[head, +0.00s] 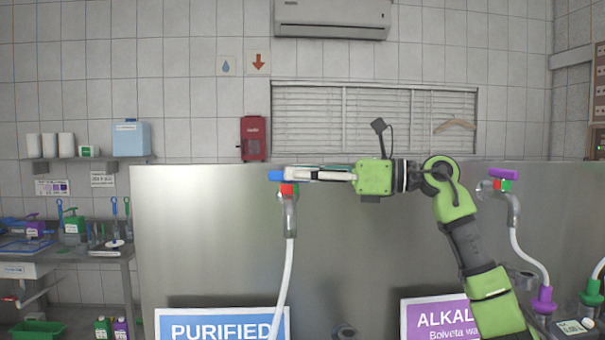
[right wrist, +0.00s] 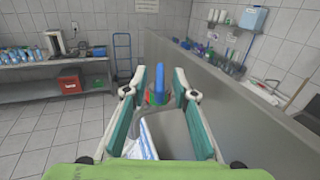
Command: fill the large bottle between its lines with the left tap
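The left tap (head: 289,200) has a blue handle, a red and green part and a white hose hanging down, above the blue PURIFIED sign (head: 222,325). My right gripper (head: 297,174) is at its blue handle (head: 275,175). In the right wrist view the open fingers (right wrist: 164,90) stand apart, with the blue handle (right wrist: 154,78) upright between their tips. I see no clear grip on it. The large bottle cannot be made out in either view. My left gripper is not in view.
A steel panel (head: 210,240) stands behind the taps. A second tap with a purple handle (head: 503,173) is at the right, its hose running to a purple fitting (head: 543,300). A purple ALKAL sign (head: 420,318) stands below. A side bench (head: 95,250) is at the left.

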